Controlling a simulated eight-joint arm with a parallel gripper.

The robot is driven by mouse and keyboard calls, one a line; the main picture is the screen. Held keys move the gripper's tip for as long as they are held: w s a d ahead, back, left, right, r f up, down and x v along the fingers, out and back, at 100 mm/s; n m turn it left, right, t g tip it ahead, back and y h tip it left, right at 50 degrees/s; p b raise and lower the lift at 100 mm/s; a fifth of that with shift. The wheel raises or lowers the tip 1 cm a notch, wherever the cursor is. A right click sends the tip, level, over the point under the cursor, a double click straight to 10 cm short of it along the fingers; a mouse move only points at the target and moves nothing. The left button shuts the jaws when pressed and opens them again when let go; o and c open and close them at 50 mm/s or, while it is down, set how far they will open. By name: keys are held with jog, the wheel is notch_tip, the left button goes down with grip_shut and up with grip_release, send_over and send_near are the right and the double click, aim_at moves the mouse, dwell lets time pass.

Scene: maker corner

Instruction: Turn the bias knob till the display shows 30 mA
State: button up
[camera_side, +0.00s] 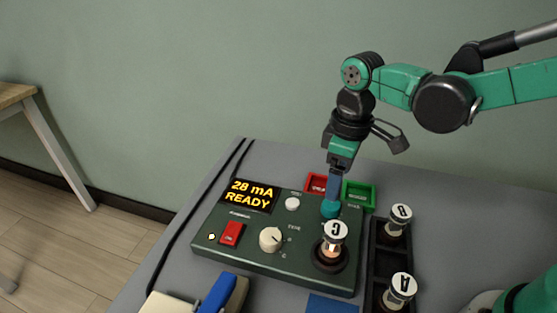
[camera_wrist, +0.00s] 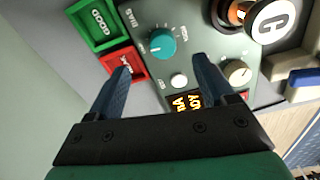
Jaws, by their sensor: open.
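The tester (camera_side: 215,245) is a dark green box with a lit display (camera_side: 249,195) reading "28 mA READY". The bias knob (camera_side: 330,210) is teal and sits at the tester's back right; in the wrist view the knob (camera_wrist: 161,42) shows whole, with a white pointer mark and the label BIAS. My gripper (camera_side: 333,187) points down just above the knob in the side view. In the wrist view my gripper (camera_wrist: 160,65) is open, its blue fingers apart and empty, with the knob showing beyond and between the tips. I see no contact with the knob.
A white button (camera_side: 292,204), cream type knob (camera_side: 271,239) and red switch (camera_side: 231,233) share the panel. Tube C (camera_side: 334,236) stands in the socket close by. Tubes B (camera_side: 398,219) and A (camera_side: 402,290) stand in a black rack. Red (camera_side: 315,184) and green (camera_side: 358,194) trays lie behind.

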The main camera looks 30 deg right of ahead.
aim_at(332, 204)
jog(key=shift+w+a+f, duration=0.1)
jog(key=shift+a+f, duration=0.15)
jog(key=shift+f, duration=2.8)
grip_shut()
jog(key=m, duration=0.3)
jog(key=shift+m, duration=0.4)
grip_release()
